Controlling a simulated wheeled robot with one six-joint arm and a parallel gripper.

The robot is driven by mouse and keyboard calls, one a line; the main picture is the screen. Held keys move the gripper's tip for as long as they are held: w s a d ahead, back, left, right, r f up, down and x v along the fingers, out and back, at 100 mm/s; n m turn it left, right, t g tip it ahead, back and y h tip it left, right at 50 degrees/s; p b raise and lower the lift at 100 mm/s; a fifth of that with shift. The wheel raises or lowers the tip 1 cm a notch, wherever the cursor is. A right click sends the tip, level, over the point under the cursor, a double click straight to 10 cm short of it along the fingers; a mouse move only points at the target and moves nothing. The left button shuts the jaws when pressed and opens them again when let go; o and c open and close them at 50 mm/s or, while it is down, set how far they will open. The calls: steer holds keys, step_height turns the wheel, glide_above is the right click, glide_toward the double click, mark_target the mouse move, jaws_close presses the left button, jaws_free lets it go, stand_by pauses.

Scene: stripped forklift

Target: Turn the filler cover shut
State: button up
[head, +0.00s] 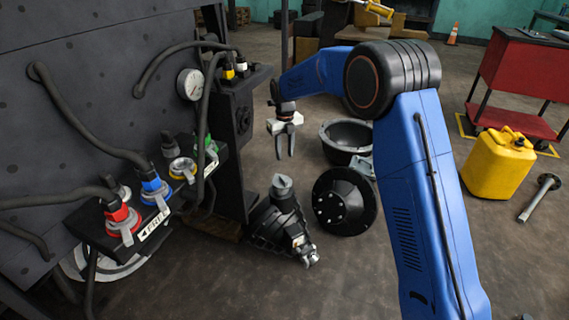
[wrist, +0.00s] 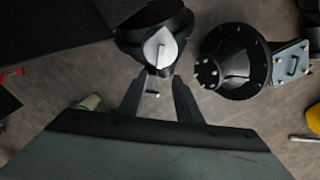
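A grey, pointed cover (head: 282,186), which looks like the filler cover, sits on top of a black ribbed housing (head: 275,228) on the floor. In the wrist view the cover (wrist: 160,48) is a pale teardrop shape on the round black top, its narrow end toward the top of the picture. I cannot tell how far it is turned. My gripper (head: 285,154) points down above the housing, apart from the cover. Its two fingers are spread and empty; in the wrist view (wrist: 159,82) the fingertips lie just below the cover.
A black flanged part (head: 345,202) and a black bowl (head: 346,137) lie right of the housing. The dark panel with hoses and coloured connectors (head: 124,219) stands at left. A yellow can (head: 497,163) and a red cart (head: 520,75) are at right.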

step_height(320, 180, up, 4)
steer(key=shift+r, duration=0.2)
